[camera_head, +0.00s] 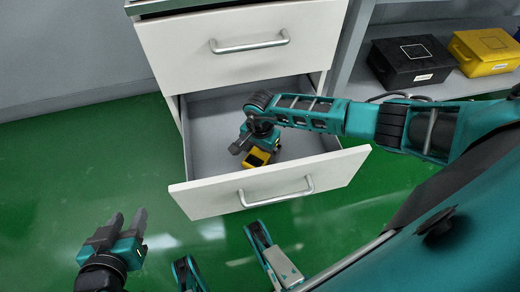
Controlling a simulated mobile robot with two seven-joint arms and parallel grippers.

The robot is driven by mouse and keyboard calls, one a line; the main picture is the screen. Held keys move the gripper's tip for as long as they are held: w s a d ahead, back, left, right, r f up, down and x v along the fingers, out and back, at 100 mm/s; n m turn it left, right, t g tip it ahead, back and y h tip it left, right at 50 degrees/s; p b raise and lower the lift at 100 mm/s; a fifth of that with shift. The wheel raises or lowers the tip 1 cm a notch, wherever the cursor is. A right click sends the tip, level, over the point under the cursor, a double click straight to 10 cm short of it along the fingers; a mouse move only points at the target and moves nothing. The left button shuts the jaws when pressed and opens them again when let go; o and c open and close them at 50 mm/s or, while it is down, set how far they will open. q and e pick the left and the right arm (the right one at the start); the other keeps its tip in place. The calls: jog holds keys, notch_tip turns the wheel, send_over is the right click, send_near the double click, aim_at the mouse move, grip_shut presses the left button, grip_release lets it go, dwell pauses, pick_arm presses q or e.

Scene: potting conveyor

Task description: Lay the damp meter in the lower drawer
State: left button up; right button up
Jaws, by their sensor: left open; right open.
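The damp meter (256,158) is a small yellow thing with a dark face. It appears to lie in the open lower drawer (205,118), near the front panel, partly hidden by my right gripper. My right gripper (237,146) is in the drawer space, just above and beside the meter. Its dark fingers point to the left and are open, though their gap is hard to see. Whether they touch the meter I cannot tell. My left gripper (127,219) is open and empty over the green floor, left of and in front of the drawer.
The upper drawer (180,58) above is shut. The lower drawer's front panel (220,200) with its handle (276,195) stands out over the floor. A shelf at the right holds a black box (412,66) and a yellow box (488,52). The floor at left is clear.

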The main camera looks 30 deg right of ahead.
aim_at(260, 154)
pick_arm(q)
jog(key=shift+s+a+r+y+p, duration=0.3)
jog(key=shift+a+r+p, duration=0.5)
jog(key=shift+p, duration=1.2)
pick_arm(e)
notch_tip(260, 154, up, 12)
pick_arm(q)
jog(key=shift+d, duration=0.1)
